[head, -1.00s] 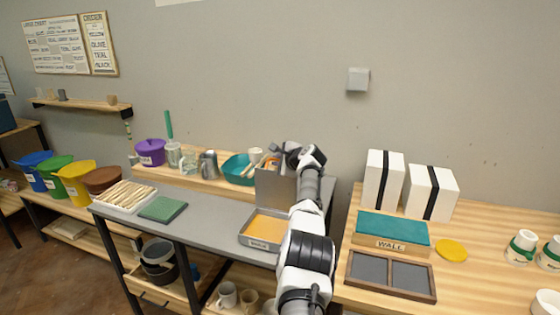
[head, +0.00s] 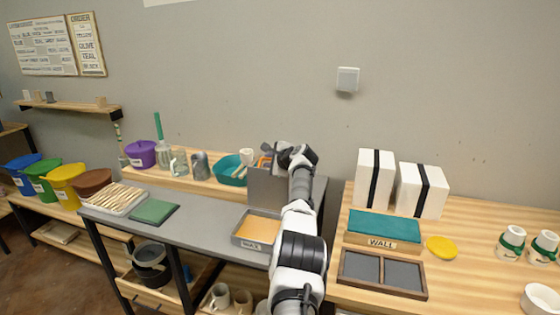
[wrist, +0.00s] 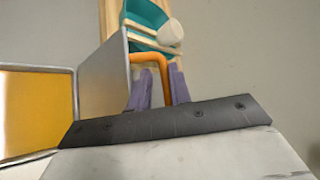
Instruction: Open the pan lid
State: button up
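The pan is a shallow grey box (head: 238,240) labelled WAX, with a yellow-orange inside, on the grey bench. Its grey lid (head: 264,187) stands about upright at the pan's back right edge, so the pan is uncovered. In the wrist view the lid (wrist: 103,82) is seen nearly edge-on, and the pan's yellow inside (wrist: 36,112) shows at left. An orange handle (wrist: 148,57) sticks out from the lid's far side. My gripper (wrist: 160,88) has its fingers apart around one leg of the handle, with a small gap visible; firm contact cannot be told.
A teal bowl (head: 229,170) with tools and a white cup stand on the shelf behind the lid. A green mat (head: 154,211) and a tray of sticks (head: 113,198) lie left. The WALL box (head: 384,231) and dark framed tray (head: 382,273) stand on the right table.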

jog(key=b+v, duration=0.2)
jog(key=v, duration=1.1)
jog(key=shift+s+d, duration=0.2)
jog(key=shift+s, duration=0.05)
